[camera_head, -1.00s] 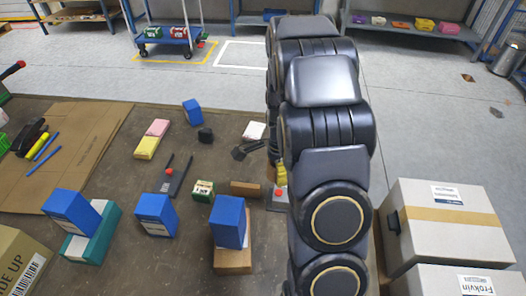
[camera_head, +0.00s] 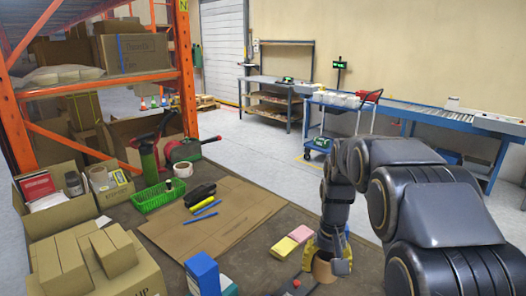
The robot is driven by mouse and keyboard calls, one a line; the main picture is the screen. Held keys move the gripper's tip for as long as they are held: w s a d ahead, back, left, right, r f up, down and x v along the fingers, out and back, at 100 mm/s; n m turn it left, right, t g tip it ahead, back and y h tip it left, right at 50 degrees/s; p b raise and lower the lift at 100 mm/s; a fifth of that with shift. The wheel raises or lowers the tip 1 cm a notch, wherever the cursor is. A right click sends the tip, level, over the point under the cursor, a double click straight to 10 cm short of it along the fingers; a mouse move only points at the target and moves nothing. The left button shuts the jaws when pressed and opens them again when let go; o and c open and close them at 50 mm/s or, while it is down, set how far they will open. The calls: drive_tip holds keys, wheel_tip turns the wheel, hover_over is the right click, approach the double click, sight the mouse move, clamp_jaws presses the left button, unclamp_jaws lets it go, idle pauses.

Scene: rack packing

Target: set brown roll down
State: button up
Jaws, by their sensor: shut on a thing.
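My gripper (camera_head: 327,264) is at the lower middle right of the head view, at the end of my dark arm. Its yellow-tipped fingers are shut on the brown roll (camera_head: 322,271), a short tan cylinder. The roll looks upright, and part of it is hidden by the fingers. It is over the brown table top (camera_head: 262,262); I cannot tell whether it touches the surface. Pink and yellow blocks (camera_head: 291,241) lie just left of the gripper.
A green basket (camera_head: 157,195), a white tape roll (camera_head: 182,169) and open boxes stand further left. A blue box (camera_head: 202,273) stands near the front.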

drive_tip(key=s+d+f+m, duration=0.1)
drive_tip(key=s+d+f, duration=0.1)
drive_tip(key=d+f, duration=1.15)
drive_tip(key=w+d+f, duration=0.1)
drive_tip(key=w+f, duration=0.2)
drive_tip(key=w, duration=0.1)
drive_tip(key=w+d+f, duration=0.2)
drive_tip(key=w+f, duration=0.1)
drive_tip(key=w+d+f, duration=0.1)
drive_tip(key=w+f, duration=0.1)
drive_tip(key=w, duration=0.2)
drive_tip(key=shift+w+d+f, duration=0.35)
drive_tip(key=shift+f, duration=0.05)
drive_tip(key=shift+w+d+f, duration=0.25)
drive_tip(key=shift+w+f, duration=0.4)
drive_tip(key=shift+f, duration=1.6)
drive_tip(key=shift+f, duration=0.1)
drive_tip(key=o, duration=1.2)
drive_tip(key=shift+c, duration=0.2)
